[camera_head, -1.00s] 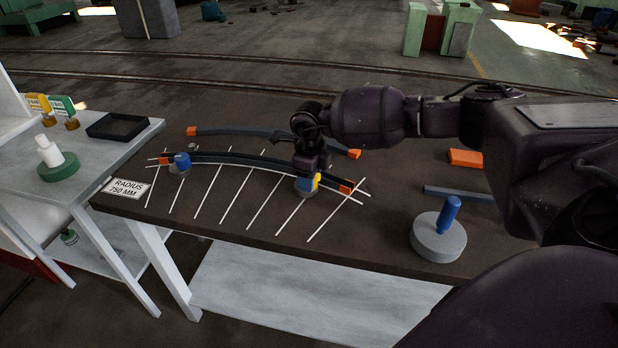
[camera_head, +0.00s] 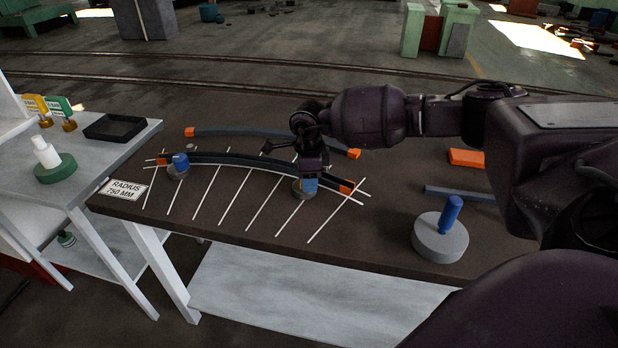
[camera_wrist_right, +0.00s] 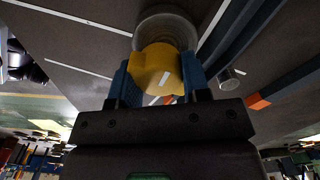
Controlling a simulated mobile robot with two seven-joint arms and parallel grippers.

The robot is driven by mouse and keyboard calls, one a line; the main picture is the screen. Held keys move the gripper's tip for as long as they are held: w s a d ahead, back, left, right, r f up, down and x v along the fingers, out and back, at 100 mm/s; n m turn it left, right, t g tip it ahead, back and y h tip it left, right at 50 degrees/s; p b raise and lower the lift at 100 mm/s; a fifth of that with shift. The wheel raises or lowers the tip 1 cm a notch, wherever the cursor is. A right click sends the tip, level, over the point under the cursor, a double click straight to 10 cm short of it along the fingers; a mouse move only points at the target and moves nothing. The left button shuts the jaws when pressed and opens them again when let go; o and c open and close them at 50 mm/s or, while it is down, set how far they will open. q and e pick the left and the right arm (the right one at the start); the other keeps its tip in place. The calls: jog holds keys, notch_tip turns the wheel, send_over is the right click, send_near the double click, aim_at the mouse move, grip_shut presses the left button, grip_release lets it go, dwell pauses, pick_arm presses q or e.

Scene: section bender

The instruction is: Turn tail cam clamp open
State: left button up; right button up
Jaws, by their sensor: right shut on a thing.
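The tail cam clamp, a yellow cam with a white mark on a round grey base, shows in the right wrist view (camera_wrist_right: 157,70). In the head view only its grey base (camera_head: 303,194) shows clearly, beside the right end of the dark curved bar (camera_head: 245,161). My right gripper (camera_head: 309,183) points down over it. In the wrist view its two blue fingers (camera_wrist_right: 160,78) are shut on the yellow cam, one on each side. The bar has orange ends. Another clamp with a blue top (camera_head: 181,162) stands at the bar's left end. My left gripper is out of view.
White lines and a "RADIUS 750 MM" card (camera_head: 124,188) lie on the dark table. A second curved bar (camera_head: 240,132) lies behind.

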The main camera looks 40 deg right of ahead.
jog(key=o, duration=0.9)
jog(key=shift+r, duration=0.1)
notch_tip(320, 180, up, 11)
jog(key=shift+f+p, duration=0.15)
jog(key=shift+p, duration=0.45)
